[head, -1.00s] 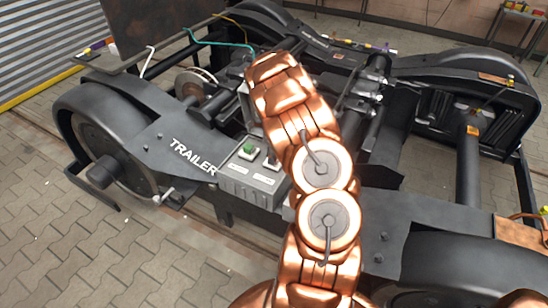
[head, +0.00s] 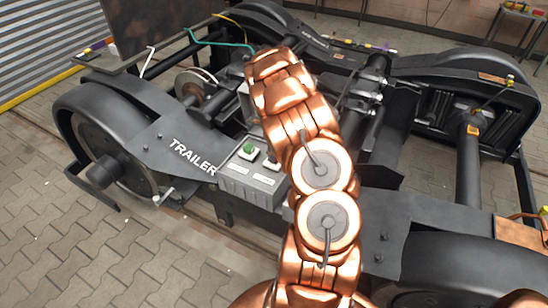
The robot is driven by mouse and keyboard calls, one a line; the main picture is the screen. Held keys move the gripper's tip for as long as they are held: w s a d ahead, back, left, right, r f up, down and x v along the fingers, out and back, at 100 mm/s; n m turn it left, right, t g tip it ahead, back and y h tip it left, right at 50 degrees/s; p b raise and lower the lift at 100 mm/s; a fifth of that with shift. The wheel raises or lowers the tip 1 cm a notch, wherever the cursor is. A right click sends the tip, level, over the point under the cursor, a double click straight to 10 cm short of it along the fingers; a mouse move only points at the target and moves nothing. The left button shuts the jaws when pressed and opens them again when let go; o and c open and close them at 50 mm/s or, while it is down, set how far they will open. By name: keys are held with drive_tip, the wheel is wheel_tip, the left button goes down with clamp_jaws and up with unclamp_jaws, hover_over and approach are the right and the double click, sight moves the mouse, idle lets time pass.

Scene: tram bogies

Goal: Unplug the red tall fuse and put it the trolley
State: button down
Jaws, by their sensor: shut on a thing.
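A grey fuse box (head: 250,185) is mounted on the black bogie frame next to the word TRAILER. My gripper is hidden behind my arm, which reaches up across the middle of the head view. I cannot pick out a trolley with certainty.
A small table (head: 524,13) with coloured items stands at the top right. A bench (head: 97,52) with small parts is at the upper left. The bogie's wheel (head: 105,150) and beams surround the box. Paved floor (head: 60,245) is clear at the lower left.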

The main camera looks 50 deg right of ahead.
drive_tip(key=shift+r+p, duration=0.35)
drive_tip(key=shift+r, duration=1.9)
